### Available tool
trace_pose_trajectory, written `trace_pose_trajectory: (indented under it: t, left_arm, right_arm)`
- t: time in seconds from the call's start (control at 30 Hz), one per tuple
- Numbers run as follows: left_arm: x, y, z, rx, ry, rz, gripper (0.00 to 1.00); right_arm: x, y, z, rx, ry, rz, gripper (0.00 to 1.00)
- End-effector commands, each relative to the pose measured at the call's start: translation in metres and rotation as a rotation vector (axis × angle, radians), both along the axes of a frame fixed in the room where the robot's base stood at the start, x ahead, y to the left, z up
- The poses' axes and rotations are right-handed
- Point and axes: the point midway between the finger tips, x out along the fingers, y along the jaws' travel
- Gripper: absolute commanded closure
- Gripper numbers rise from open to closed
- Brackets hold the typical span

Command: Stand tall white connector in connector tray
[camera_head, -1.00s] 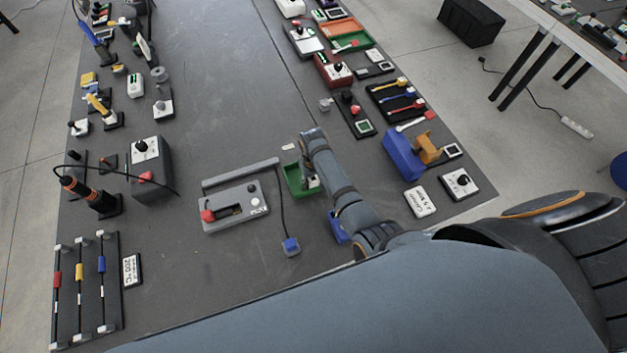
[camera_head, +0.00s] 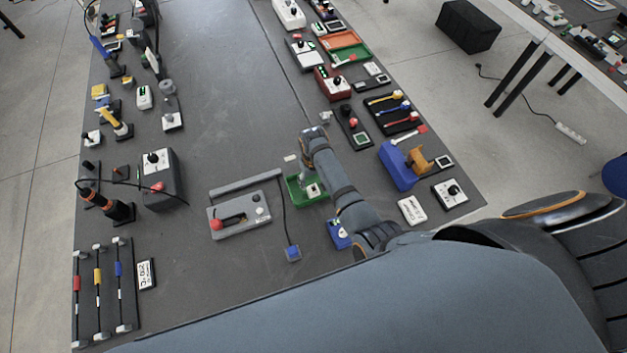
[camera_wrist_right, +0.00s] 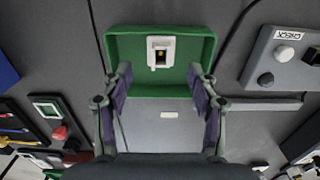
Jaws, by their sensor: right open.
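The green connector tray (camera_head: 294,190) lies on the table in front of my right arm. A white connector (camera_wrist_right: 161,52) is inside the tray, a dark opening with a small gold spot facing the wrist camera; it also shows in the head view (camera_head: 313,189). I cannot tell for sure whether it stands fully upright. My right gripper (camera_wrist_right: 159,80) is open, its two fingers apart with nothing between them, beside the connector in the wrist picture. In the head view the right gripper (camera_head: 305,177) is small and partly hidden at the tray. My left gripper is not in view.
A blue box (camera_head: 338,233) is close to my right forearm. The table's middle beyond the tray is clear.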

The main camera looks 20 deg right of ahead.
Motion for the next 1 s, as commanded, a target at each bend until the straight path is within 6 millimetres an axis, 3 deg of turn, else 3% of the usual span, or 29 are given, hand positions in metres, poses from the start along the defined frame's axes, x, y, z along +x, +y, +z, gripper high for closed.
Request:
trace_pose_trajectory:
  t: [0.07,0.3,1.0]
  left_arm:
    - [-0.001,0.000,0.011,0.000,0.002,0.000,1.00]
    - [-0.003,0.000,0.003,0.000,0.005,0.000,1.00]
    - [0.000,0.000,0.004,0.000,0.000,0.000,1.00]
  right_arm:
    - [0.000,0.000,0.020,0.000,-0.002,-0.001,0.41]
    - [0.000,0.000,0.040,0.000,-0.001,0.000,0.41]
    - [0.000,0.000,0.041,0.000,0.000,0.000,0.41]
